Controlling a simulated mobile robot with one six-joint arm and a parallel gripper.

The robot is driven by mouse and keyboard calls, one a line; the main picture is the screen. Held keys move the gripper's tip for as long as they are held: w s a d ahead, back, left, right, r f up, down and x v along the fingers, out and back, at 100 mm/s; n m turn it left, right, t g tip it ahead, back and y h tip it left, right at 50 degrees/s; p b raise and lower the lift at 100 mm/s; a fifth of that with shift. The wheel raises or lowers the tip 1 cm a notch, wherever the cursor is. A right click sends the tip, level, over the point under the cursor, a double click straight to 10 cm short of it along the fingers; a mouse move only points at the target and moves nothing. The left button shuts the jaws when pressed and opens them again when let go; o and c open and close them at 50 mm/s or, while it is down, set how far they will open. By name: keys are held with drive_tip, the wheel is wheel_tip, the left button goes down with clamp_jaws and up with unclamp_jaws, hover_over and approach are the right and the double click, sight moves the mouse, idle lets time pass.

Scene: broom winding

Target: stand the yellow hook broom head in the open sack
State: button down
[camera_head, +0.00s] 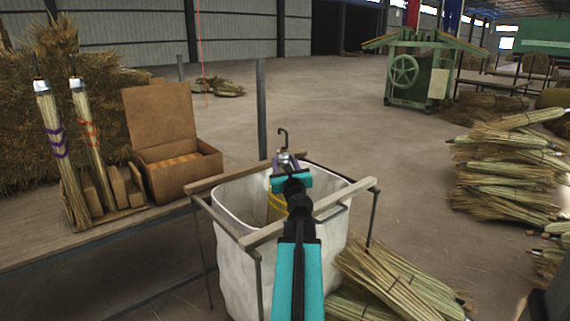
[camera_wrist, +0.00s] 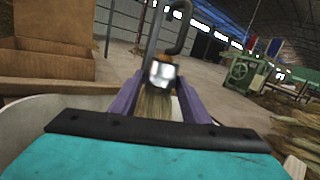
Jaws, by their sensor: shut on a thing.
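The yellow hook broom head (camera_head: 275,205) hangs upright inside the mouth of the open sack (camera_head: 240,270), with yellow bands on its straw and a dark hook on top. My gripper (camera_head: 287,160) is shut on it just below the metal collar, above the sack's rim. In the wrist view the broom head (camera_wrist: 160,85) shows its silver collar and hook between the purple fingers of my gripper (camera_wrist: 155,100). The sack is white and hangs in a frame of wooden bars and metal legs. My arm hides part of the broom head, and its lower end is out of sight.
A bench (camera_head: 100,240) at left holds two upright broom heads, one with purple bands (camera_head: 52,140) and one with orange bands (camera_head: 90,135), and an open cardboard box (camera_head: 175,160). Straw bundles (camera_head: 400,280) lie on the floor right of the sack. A post (camera_head: 261,110) stands behind it.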

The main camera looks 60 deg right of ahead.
drive_tip(key=c, duration=0.9)
unclamp_jaws()
drive_tip(key=shift+s+a, duration=0.1)
drive_tip(key=shift+a, duration=0.05)
